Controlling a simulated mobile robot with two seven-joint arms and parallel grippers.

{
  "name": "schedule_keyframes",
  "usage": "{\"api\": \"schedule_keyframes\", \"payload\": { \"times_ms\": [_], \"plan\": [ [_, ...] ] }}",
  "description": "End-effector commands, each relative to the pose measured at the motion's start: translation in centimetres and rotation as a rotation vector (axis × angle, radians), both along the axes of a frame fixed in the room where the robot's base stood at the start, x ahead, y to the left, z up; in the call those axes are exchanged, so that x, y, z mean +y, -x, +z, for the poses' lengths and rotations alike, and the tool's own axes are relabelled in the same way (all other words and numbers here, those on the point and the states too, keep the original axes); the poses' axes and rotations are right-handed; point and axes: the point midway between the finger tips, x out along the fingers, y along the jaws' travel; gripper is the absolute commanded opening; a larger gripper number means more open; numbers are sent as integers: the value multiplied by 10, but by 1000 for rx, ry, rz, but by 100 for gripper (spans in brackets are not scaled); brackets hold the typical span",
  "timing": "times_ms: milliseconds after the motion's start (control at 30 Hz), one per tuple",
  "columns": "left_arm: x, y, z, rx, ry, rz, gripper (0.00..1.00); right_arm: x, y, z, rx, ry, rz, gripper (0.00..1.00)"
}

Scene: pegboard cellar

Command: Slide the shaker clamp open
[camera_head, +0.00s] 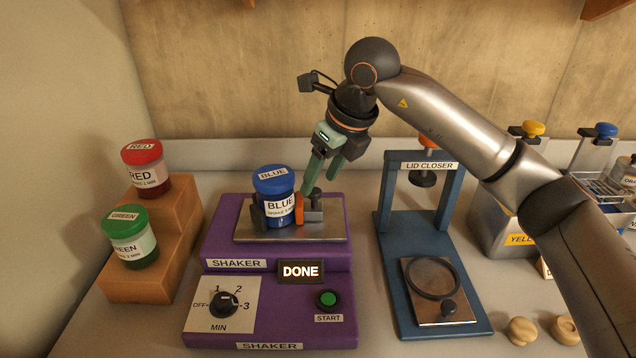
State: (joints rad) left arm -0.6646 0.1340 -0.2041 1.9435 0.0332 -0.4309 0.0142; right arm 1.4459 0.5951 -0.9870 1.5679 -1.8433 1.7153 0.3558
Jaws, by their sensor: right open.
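The purple shaker (216,237) stands on the bench with a metal plate on top. A blue-lidded jar (274,197) labelled BLUE sits upright on that plate. The shaker clamp, with an orange part (299,209) and a dark block, is at the jar's right side; it appears close against the jar. My right gripper (321,181) is open, its green fingers pointing down just above and behind the clamp. I cannot tell whether a fingertip touches the clamp. The shaker's display (300,271) reads DONE. My left gripper is not in view.
A wooden step stand (180,229) at left holds a red jar (145,168) and a green jar (130,237). A blue lid closer (389,225) stands to the right. Dispensers and wooden knobs are farther right. A dial and green START button (327,299) are in front.

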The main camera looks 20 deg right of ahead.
Motion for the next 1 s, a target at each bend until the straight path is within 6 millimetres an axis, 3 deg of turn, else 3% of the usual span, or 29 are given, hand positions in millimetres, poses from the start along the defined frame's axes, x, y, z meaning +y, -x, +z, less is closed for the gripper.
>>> {"api": "schedule_keyframes", "payload": {
  "times_ms": [200, 533, 1000],
  "plan": [
    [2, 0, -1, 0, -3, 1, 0, 4, -7, -20, 1, 1, 1, 64],
    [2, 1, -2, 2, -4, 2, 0, 5, -9, -23, 0, 0, 0, 64],
    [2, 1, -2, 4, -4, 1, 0, 5, -8, -23, 0, 1, 0, 11]
  ]
}}
